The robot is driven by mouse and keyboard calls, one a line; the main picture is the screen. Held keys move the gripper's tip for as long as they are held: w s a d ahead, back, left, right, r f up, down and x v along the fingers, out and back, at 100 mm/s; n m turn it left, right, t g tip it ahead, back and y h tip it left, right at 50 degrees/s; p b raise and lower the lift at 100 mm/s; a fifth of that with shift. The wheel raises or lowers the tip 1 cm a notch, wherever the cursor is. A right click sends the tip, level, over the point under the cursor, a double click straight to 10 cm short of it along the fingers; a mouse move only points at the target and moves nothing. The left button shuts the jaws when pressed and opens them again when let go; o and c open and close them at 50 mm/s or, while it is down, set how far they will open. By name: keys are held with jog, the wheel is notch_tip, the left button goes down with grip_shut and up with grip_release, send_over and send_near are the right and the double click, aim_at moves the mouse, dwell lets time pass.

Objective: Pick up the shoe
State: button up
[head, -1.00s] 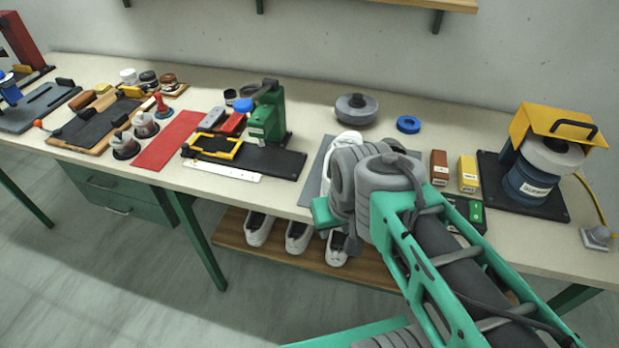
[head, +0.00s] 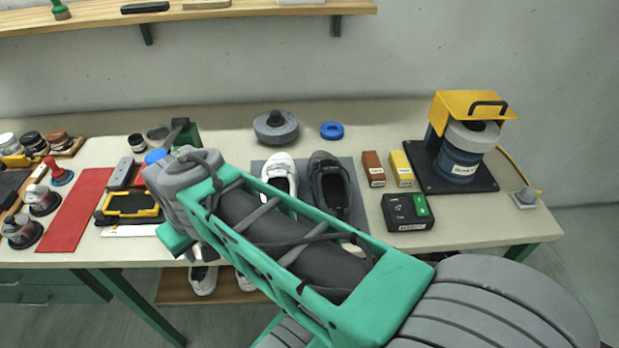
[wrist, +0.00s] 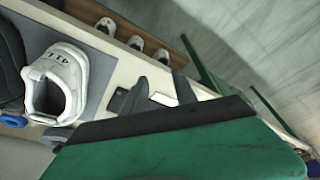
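A white shoe (head: 278,172) and a dark grey shoe (head: 330,185) stand side by side on a grey mat (head: 261,165) on the bench; my arm hides part of the white one in the head view. A dark shoe (wrist: 9,70) is cut by the left edge there. My gripper (wrist: 160,80) is open and empty, to the side of the white shoe and apart from it. In the head view my wrist hides the fingers.
White shoes (head: 203,279) stand on a low shelf (head: 180,290). A brown box (head: 373,169), a yellow box (head: 401,169) and a black-green box (head: 407,212) lie right of the mat. A press-like green tool (head: 186,133) stands behind my wrist.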

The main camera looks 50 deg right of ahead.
jog(key=d+r+m+g+p, duration=0.1)
jog(key=d+r+m+p, duration=0.2)
jog(key=d, duration=1)
jog(key=m+g+p, duration=0.2)
jog(key=m, duration=0.3)
send_near(318, 190)
notch_tip(318, 190, down, 5)
notch_tip(318, 190, down, 7)
jog(key=shift+d+r+p, duration=0.1)
jog(key=shift+r+p, duration=0.05)
jog(key=shift+p, duration=0.75)
jog(key=shift+f, duration=0.25)
grip_shut()
jog(key=shift+r, duration=0.1)
